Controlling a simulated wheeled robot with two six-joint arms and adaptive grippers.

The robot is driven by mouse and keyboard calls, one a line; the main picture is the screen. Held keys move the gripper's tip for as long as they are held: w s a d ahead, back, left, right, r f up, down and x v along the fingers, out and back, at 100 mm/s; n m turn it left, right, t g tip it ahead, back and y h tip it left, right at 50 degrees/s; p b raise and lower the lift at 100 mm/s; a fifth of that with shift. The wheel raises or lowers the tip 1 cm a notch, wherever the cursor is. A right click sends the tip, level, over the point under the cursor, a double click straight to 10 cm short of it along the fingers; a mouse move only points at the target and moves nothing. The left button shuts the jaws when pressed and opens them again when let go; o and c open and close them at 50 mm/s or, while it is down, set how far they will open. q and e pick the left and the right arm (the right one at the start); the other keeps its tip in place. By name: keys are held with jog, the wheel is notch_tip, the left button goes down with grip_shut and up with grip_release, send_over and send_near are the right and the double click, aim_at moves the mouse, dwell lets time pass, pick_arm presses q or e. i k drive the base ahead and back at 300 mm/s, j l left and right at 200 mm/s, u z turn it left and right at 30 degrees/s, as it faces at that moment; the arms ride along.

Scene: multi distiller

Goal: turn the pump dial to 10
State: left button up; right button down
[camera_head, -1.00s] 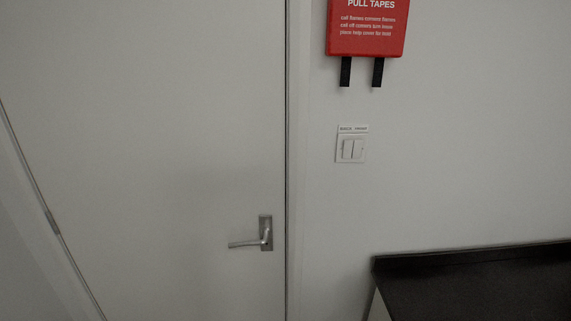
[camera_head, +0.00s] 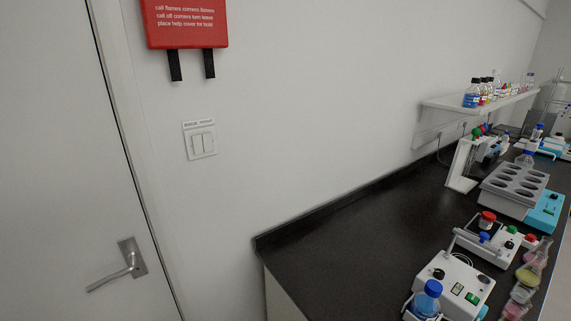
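Two small white devices with knobs and buttons stand on the black bench at the lower right. The nearer device (camera_head: 455,282) has a black knob (camera_head: 438,273) and a green-lit panel on top, with a blue-capped bottle (camera_head: 426,299) at its front. The farther device (camera_head: 492,241) has a blue part and a red-topped part on it. I cannot tell which is the pump, and no dial marks can be read at this size. Neither of my grippers is in view.
The black bench (camera_head: 355,235) runs along the wall, bare on its left part. A grey rack with round holes (camera_head: 515,182), flasks (camera_head: 533,265) and a pipette stand (camera_head: 462,163) are at right. A wall shelf (camera_head: 450,104) holds bottles. A door with a handle (camera_head: 130,262) is at left.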

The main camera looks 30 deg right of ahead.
aim_at(439, 274)
jog(key=z, duration=2.4)
